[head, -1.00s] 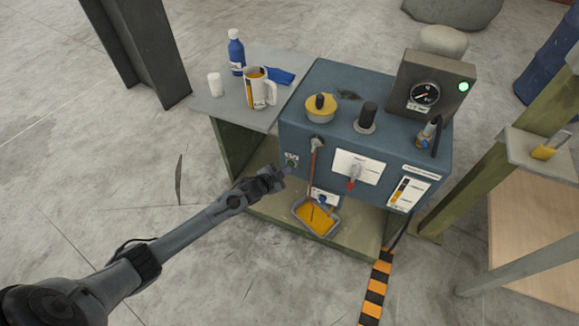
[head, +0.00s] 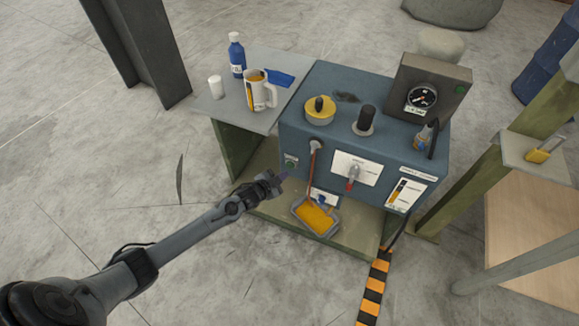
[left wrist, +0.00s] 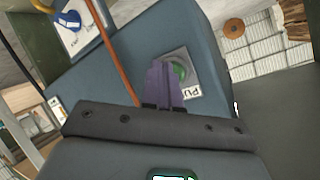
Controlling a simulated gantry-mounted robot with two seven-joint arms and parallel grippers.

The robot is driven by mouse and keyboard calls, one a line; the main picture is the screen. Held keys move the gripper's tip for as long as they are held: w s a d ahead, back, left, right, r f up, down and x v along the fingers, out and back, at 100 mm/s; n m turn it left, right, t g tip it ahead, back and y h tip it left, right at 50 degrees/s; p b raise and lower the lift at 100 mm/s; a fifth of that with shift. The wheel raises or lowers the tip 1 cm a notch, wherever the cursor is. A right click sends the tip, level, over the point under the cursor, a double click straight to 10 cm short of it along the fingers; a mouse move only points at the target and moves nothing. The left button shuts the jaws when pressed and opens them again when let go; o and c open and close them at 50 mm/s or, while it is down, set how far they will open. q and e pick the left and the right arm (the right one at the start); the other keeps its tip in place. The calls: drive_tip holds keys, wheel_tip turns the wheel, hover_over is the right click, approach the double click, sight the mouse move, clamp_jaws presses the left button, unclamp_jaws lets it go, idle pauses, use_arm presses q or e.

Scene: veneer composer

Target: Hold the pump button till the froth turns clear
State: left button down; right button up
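The green pump button (head: 291,163) is on the left of the blue machine's front face. In the left wrist view the button (left wrist: 179,70) sits on a grey plate marked "PU". My left gripper (head: 281,177) is just below and left of it in the head view. Its purple fingers (left wrist: 163,83) are shut together with nothing between them and partly overlap the button plate. The button looks uncovered, with a small gap to the fingertips. The tray (head: 335,229) under the hose holds orange liquid; I cannot make out froth. My right gripper is not in view.
The blue machine (head: 300,128) carries a gauge box (head: 436,84) with an unlit lamp (head: 460,89). A mug (head: 257,93), a blue bottle (head: 236,55) and a white cup (head: 216,87) stand on the side shelf. The floor to the left is clear.

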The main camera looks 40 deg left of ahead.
use_arm(q)
drive_tip(key=s+p, duration=0.1)
drive_tip(key=s, duration=0.1)
drive_tip(key=s+d+p, duration=0.1)
drive_tip(key=s+p, duration=0.1)
drive_tip(key=shift+s+p, duration=0.3)
drive_tip(key=shift+s, duration=0.1)
drive_tip(key=shift+d, duration=0.1)
idle(0.4)
